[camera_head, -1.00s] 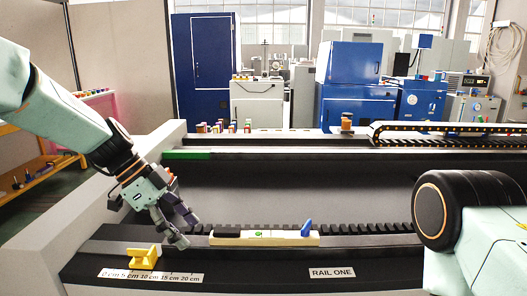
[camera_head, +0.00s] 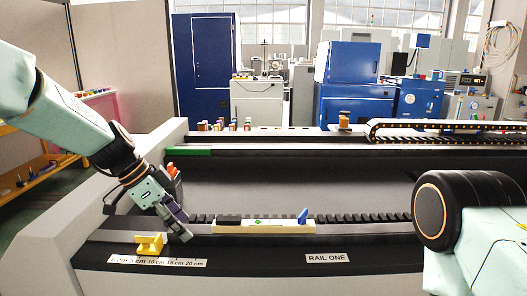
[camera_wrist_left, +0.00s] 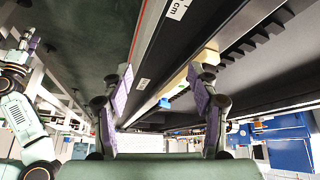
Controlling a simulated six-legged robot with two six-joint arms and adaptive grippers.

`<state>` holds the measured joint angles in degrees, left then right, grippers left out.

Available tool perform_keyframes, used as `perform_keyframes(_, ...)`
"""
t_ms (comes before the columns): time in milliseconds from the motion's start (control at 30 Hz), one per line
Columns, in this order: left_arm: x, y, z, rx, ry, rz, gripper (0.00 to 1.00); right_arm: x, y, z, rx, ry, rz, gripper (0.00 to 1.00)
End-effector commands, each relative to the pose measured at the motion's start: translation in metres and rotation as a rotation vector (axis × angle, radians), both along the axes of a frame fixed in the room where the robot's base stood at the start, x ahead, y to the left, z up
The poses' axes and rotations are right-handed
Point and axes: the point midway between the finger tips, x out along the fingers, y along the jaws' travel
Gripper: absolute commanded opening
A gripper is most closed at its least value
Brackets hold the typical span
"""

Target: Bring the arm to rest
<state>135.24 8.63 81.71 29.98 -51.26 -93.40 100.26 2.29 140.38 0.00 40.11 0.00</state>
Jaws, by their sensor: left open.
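My left gripper (camera_head: 178,222) hangs over the near rail, empty, between the yellow stop and the cream module. In the left wrist view, its two purple-padded fingers (camera_wrist_left: 160,90) stand wide apart with nothing between them. The cream module (camera_head: 265,227), with a black block and a blue lever, lies on the rail to the right of the gripper, apart from it. It partly shows in the wrist view behind a finger (camera_wrist_left: 178,82). My right arm's gripper (camera_wrist_left: 25,52) shows small at the left of the wrist view; its opening is unclear.
A yellow stop (camera_head: 150,245) sits on the near rail behind a centimetre scale (camera_head: 157,261). A label reading RAIL ONE (camera_head: 326,258) is on the front face. A green strip (camera_head: 188,151) and small coloured parts line the back rail.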

Motion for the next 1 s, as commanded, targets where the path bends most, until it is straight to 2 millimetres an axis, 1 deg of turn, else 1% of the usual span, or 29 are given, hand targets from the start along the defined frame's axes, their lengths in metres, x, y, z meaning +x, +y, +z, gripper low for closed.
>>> perform_keyframes(167,0.006,0.019,-0.028,0.064,0.023,0.269,0.60,0.000,0.000,0.000,0.000,0.000,0.000,0.40)
perform_keyframes(267,0.002,0.034,-0.056,0.104,0.036,0.467,0.60,0.000,0.000,-0.001,0.000,-0.001,0.000,0.40)
perform_keyframes(300,-0.002,0.040,-0.071,0.121,0.043,0.548,0.60,0.000,0.000,-0.001,0.000,0.000,0.000,0.40)
perform_keyframes(367,-0.011,0.048,-0.094,0.140,0.049,0.665,0.60,0.000,0.000,-0.002,0.000,0.000,0.000,0.40)
perform_keyframes(400,-0.019,0.053,-0.110,0.150,0.053,0.738,0.60,0.000,0.000,-0.002,0.000,0.000,0.000,0.40)
perform_keyframes(467,-0.034,0.059,-0.133,0.162,0.056,0.839,0.60,0.000,0.000,-0.003,0.000,0.000,0.000,0.40)
perform_keyframes(500,-0.045,0.062,-0.149,0.167,0.057,0.902,0.60,0.000,0.000,-0.004,0.000,0.000,0.000,0.40)
perform_keyframes(567,-0.064,0.066,-0.172,0.171,0.059,0.988,0.60,0.000,0.000,-0.004,0.000,0.000,0.000,0.40)
perform_keyframes(600,-0.079,0.068,-0.186,0.171,0.062,1.041,0.60,0.000,0.000,-0.005,0.000,0.000,0.000,0.40)
perform_keyframes(667,-0.104,0.069,-0.208,0.168,0.068,1.112,0.60,0.000,0.000,-0.006,0.000,0.000,0.000,0.40)
perform_keyframes(700,-0.123,0.069,-0.222,0.163,0.075,1.153,0.60,0.000,0.000,-0.007,0.000,0.000,0.000,0.40)
perform_keyframes(767,-0.156,0.067,-0.243,0.157,0.096,1.207,0.60,0.000,0.000,-0.009,0.000,0.000,0.000,0.40)
perform_keyframes(800,-0.179,0.065,-0.255,0.153,0.114,1.237,0.60,0.000,0.000,-0.010,0.000,0.000,0.000,0.40)
perform_keyframes(867,-0.215,0.061,-0.270,0.151,0.147,1.265,0.60,0.000,0.000,-0.011,0.000,0.000,0.000,0.40)
perform_keyframes(900,-0.240,0.058,-0.278,0.154,0.175,1.276,0.60,0.000,0.000,-0.012,0.000,0.000,0.000,0.40)
perform_keyframes(967,-0.276,0.053,-0.289,0.170,0.220,1.276,0.60,0.000,0.000,-0.013,0.000,0.000,0.000,0.40)
perform_keyframes(1000,-0.299,0.050,-0.294,0.187,0.252,1.264,0.60,0.000,0.000,-0.014,0.000,0.000,0.000,0.40)
